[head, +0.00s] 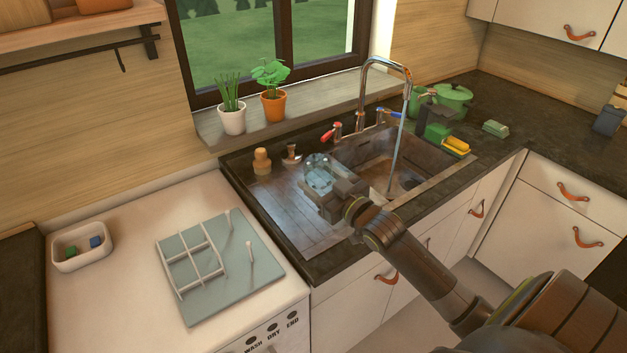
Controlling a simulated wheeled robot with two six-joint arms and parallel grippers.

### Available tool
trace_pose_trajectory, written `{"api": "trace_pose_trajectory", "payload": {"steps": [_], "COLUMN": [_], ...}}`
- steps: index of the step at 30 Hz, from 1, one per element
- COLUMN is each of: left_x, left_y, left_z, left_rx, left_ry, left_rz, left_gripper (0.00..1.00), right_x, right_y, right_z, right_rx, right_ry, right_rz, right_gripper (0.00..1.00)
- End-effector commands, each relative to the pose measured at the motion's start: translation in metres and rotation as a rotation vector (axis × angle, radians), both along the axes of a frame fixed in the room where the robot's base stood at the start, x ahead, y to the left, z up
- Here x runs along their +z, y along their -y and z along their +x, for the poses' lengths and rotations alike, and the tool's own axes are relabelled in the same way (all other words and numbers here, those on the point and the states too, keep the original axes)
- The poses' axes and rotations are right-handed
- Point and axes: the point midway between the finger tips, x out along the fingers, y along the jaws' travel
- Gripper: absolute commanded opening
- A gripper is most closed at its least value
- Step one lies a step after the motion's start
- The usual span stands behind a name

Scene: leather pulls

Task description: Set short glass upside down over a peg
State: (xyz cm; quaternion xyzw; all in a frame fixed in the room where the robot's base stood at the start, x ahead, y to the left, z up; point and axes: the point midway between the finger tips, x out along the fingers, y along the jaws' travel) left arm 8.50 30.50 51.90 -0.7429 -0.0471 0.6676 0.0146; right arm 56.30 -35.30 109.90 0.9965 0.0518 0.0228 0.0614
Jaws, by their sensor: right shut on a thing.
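The short glass (318,170) is clear with a bluish tint. My right gripper (326,188) is shut on it and holds it over the ribbed drainboard left of the sink basin. I cannot tell which way up the glass is, and the gripper hides its lower part. A blue-grey drying rack (215,300) lies on the white top at the left, with white divider bars. Two upright white pegs stand on its right part: a rear peg (229,220) and a front peg (251,250). Both pegs are bare. My left gripper is not in view.
Water runs from the tap (387,62) into the basin (410,180). A wooden-topped item (262,162) stands behind the drainboard. A white tub (82,247) with small blocks sits left of the rack. Potted plants (272,105) stand on the sill.

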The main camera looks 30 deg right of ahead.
Motion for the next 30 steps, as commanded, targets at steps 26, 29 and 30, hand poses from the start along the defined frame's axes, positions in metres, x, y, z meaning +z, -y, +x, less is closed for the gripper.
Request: {"api": "trace_pose_trajectory", "payload": {"steps": [26,29,30], "left_x": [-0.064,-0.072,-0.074], "left_y": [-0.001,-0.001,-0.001], "left_z": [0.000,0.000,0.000], "left_rx": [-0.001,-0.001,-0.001], "left_ry": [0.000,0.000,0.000], "left_rz": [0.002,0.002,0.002], "left_gripper": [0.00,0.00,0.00], "right_x": [-0.041,-0.046,-0.048], "right_y": [-0.129,-0.144,-0.149], "right_z": [0.030,0.033,0.034], "right_rx": [-0.001,-0.001,-0.002], "right_ry": [-0.033,-0.038,-0.040], "right_rz": [0.091,0.102,0.105], "right_gripper": [0.34,0.34,0.34]}}
